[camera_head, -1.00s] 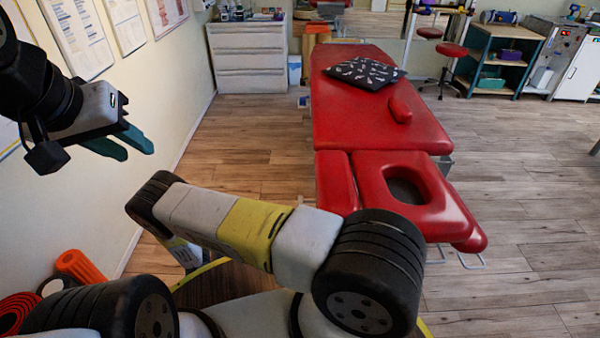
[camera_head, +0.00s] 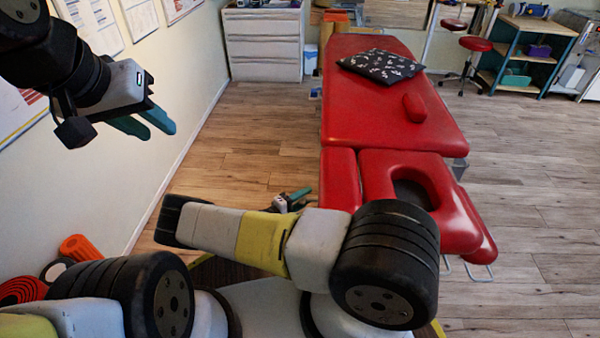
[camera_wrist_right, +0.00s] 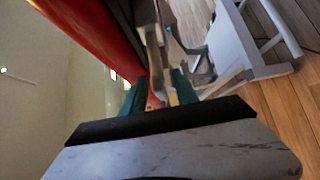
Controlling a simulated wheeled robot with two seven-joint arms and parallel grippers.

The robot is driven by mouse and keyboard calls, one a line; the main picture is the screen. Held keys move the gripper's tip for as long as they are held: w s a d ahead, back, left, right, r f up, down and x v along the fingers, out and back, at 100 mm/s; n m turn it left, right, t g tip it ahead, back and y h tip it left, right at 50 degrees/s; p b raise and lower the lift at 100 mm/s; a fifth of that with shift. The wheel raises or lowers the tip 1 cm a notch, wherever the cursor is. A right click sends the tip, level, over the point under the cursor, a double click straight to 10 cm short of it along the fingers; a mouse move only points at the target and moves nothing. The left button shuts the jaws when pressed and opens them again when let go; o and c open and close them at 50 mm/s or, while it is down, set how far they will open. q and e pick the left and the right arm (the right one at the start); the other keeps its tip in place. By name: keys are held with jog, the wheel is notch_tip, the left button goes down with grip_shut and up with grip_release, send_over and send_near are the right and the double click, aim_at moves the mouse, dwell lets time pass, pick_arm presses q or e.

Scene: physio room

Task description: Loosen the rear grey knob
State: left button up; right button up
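The red treatment table (camera_head: 385,115) stands right of centre in the head view. My right gripper (camera_head: 303,198) is low beside the left edge of its headrest end, partly behind my forearm. In the right wrist view, my right gripper's teal fingers (camera_wrist_right: 158,92) are apart, pointing under the red table edge (camera_wrist_right: 98,32) toward pale metal frame parts. Whether a finger touches them I cannot tell. I cannot make out the rear grey knob in either view. My left gripper (camera_head: 160,131) is raised at upper left near the wall, its two fingers slightly apart and empty.
A dark patterned pillow (camera_head: 381,66) and a small red bolster (camera_head: 414,107) lie on the table. A white drawer cabinet (camera_head: 264,45) stands behind. An orange roll (camera_head: 78,247) is at lower left. Wooden floor (camera_head: 240,150) is clear left of the table. A grey frame (camera_wrist_right: 240,45) shows in the wrist view.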

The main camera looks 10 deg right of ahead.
jog(key=shift+x, duration=0.8)
grip_shut()
